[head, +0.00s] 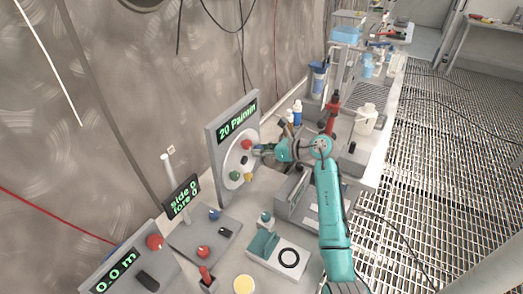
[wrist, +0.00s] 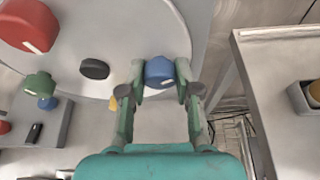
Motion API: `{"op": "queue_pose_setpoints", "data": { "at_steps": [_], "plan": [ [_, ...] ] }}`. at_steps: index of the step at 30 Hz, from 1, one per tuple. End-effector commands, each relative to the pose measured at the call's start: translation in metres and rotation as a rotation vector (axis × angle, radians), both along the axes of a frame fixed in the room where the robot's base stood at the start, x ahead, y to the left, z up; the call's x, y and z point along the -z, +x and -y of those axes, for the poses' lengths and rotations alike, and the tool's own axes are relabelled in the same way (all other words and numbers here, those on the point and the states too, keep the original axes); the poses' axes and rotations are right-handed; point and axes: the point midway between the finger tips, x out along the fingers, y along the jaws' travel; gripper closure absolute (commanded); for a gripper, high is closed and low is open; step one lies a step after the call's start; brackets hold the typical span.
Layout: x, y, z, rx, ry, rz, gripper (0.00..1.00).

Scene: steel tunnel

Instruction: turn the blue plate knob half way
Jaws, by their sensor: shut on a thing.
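The blue plate knob (wrist: 159,71) sits at the edge of a round white plate (wrist: 140,30). My gripper (wrist: 158,80) is shut on it, one finger on each side, in the wrist view. A short white mark shows on the knob's lower face. In the head view the plate (head: 232,160) is on an upright grey panel (head: 211,142) with a display reading about "20 Pa/min". My gripper (head: 260,151) reaches the plate's right side there and hides the blue knob.
Control boxes (head: 205,240) stand at the front left. Bottles (head: 297,112) and a white jug (head: 366,119) stand behind my arm.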

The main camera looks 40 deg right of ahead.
Motion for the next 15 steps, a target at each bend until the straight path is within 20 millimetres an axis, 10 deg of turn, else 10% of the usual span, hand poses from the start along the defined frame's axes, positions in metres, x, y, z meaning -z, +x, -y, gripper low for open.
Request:
{"op": "queue_pose_setpoints", "data": {
  "at_steps": [15],
  "plan": [
    [-0.0002, 0.0007, 0.0009, 0.0, 0.407, -0.147, 1.0]
  ]
}}
